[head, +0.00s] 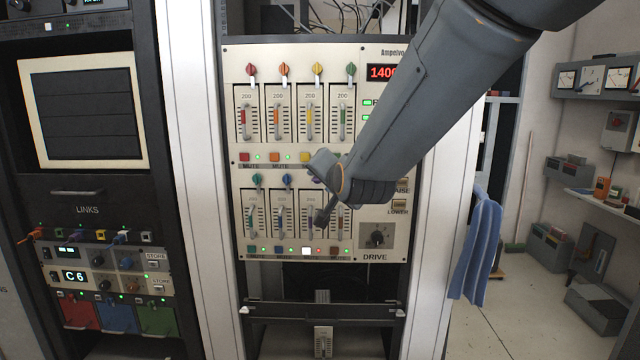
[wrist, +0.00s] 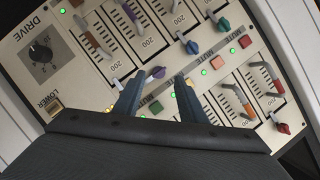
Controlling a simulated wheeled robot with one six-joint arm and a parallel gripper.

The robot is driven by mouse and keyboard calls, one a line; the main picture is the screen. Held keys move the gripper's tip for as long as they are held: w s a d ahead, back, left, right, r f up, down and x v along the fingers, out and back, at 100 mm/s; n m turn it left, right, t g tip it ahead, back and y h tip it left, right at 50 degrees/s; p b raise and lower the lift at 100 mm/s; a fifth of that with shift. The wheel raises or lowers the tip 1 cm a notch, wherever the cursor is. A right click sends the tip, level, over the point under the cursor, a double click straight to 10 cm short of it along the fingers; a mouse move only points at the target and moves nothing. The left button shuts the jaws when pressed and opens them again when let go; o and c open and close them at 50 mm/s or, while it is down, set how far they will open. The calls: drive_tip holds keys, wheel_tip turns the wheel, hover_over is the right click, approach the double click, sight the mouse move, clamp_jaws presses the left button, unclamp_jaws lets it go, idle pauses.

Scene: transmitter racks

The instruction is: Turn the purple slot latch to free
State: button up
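The purple slot latch (wrist: 156,73) is a small purple knob on the light panel, below a fader slot in the wrist view. In the head view it is mostly hidden by my wrist, with only a bit of purple showing. My gripper (wrist: 160,82) is open, with its two blue-grey fingers pointing at the panel. In the wrist view the fingertips lie on either side of the purple latch. I cannot tell whether they touch it. In the head view my gripper (head: 323,168) is at the lower row of faders.
A blue latch (wrist: 191,46) and a teal latch (wrist: 222,24) sit close by in the same row. Mute buttons, such as an orange one (wrist: 191,86), lie near the fingers. The drive knob (head: 377,236) is to the lower right. A blue towel (head: 478,245) hangs beside the rack.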

drive_tip(key=shift+b+v, duration=0.45)
drive_tip(key=shift+v, duration=1.7)
drive_tip(key=s+d+f+n+g+h, duration=0.1)
drive_tip(key=s+d+f+n+g, duration=0.15)
drive_tip(key=s+d+f, duration=0.45)
drive_tip(key=s+d+f+n+g+h, duration=0.1)
drive_tip(key=s+d+f+g+h, duration=0.2)
drive_tip(key=f, duration=0.8)
drive_tip(key=s+d+f+n+g, duration=0.1)
drive_tip(key=s+d+f+g, duration=0.2)
drive_tip(key=s, duration=0.4)
drive_tip(key=s+d+f+n+g, duration=0.2)
drive_tip(key=s+d+f+g, duration=0.2)
drive_tip(key=s+f, duration=0.2)
drive_tip(key=shift+s+d+f, duration=0.3)
drive_tip(key=shift+s, duration=0.95)
